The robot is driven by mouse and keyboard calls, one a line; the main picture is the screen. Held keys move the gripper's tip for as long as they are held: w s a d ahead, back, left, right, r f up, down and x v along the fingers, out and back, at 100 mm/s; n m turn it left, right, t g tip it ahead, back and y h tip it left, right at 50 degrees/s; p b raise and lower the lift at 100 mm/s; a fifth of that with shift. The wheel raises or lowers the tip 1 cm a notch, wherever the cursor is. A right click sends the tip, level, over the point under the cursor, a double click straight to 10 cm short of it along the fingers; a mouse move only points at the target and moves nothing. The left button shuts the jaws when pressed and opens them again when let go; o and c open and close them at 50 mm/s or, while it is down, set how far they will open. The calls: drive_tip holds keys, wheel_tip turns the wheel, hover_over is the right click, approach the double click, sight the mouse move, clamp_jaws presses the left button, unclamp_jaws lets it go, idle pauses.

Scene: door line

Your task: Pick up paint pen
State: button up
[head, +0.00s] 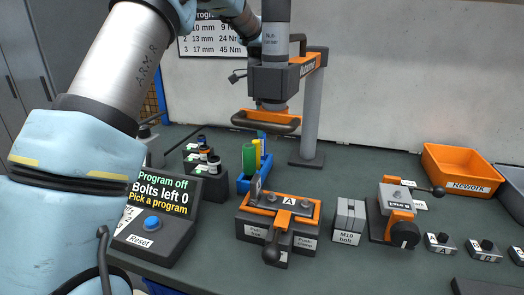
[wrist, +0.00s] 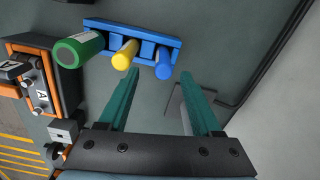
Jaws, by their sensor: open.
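A blue rack (head: 243,184) on the bench holds a green cylinder (head: 249,158), a yellow one (head: 257,152) and a blue one (head: 262,143), all upright. In the wrist view the same rack (wrist: 135,30) shows from above, with the wide green cylinder (wrist: 78,50) at left, the slim yellow one (wrist: 125,56) in the middle and the slim blue one (wrist: 164,66) at right. No label tells which is the paint pen. My gripper (wrist: 158,74) is open and empty, its fingertips just short of the blue cylinder in the picture. The gripper cannot be made out in the head view.
A nut-runner (head: 273,80) hangs from a post behind the rack. An orange fixture (head: 282,207) stands in front of it. A control box (head: 155,222) and small bottles (head: 208,160) are to the left. An orange rework bin (head: 460,170) stands at right.

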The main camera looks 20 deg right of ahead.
sight(262, 159)
wheel_tip(262, 159, down, 8)
drive_tip(key=shift+w+d+f+p, duration=0.15)
drive_tip(key=shift+f+p, duration=0.1)
drive_tip(key=shift+p, duration=0.7)
drive_tip(key=shift+c, duration=0.3)
clamp_jaws()
